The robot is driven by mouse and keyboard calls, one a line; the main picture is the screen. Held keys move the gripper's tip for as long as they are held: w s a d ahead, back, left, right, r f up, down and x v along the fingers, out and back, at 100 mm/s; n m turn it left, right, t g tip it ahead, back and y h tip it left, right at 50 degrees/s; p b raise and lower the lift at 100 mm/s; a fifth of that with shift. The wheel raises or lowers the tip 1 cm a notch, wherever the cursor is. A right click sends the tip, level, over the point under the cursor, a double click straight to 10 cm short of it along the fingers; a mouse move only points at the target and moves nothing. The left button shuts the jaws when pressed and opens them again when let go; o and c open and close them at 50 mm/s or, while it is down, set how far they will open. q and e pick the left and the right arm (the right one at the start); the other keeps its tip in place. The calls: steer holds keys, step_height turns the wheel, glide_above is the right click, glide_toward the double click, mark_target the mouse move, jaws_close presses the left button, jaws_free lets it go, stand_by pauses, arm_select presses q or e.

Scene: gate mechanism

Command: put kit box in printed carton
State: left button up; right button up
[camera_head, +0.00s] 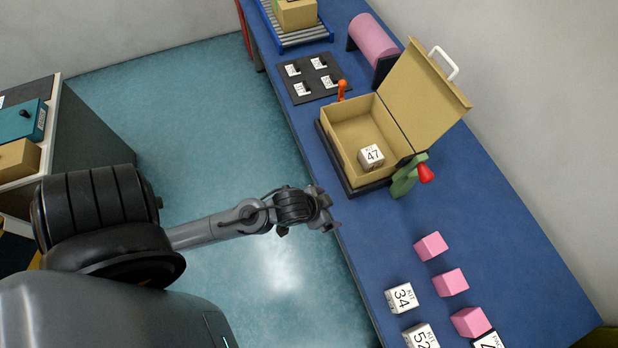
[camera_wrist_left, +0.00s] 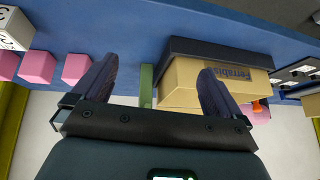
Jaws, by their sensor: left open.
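The printed carton (camera_head: 343,148) stands open on the blue bench, its lid tilted back. Lettering on its front shows in the wrist view (camera_wrist_left: 218,82). A white kit box marked 47 (camera_head: 371,155) sits inside, toward the carton's near right part. Other white kit boxes, marked 34 (camera_head: 400,297) and 52 (camera_head: 421,336), stand on the near part of the bench; another is cut off by the bottom edge. My left gripper (camera_head: 328,209) is open and empty by the bench's left edge, nearer than the carton. Its spread fingers show in the wrist view (camera_wrist_left: 155,88). My right gripper is out of view.
Several pink cubes (camera_head: 450,282) stand beside the white boxes. A green part with a red knob (camera_head: 425,173) is at the carton's right corner. A dark plate with labelled pieces (camera_head: 313,76), a pink roll (camera_head: 372,38) and a conveyor (camera_head: 300,34) lie beyond.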

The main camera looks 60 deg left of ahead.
arm_select(q)
steer(key=s+d+r+g, duration=0.2)
steer(key=s+d+r, duration=0.1)
steer(key=s, duration=0.4)
steer(key=shift+s+m+g+h, duration=0.2)
steer(key=shift+m+g+h, duration=0.1)
steer(key=shift+g, duration=0.1)
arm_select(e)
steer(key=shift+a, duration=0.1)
arm_select(q)
steer(key=shift+d+r, duration=0.1)
steer(key=shift+r, duration=0.05)
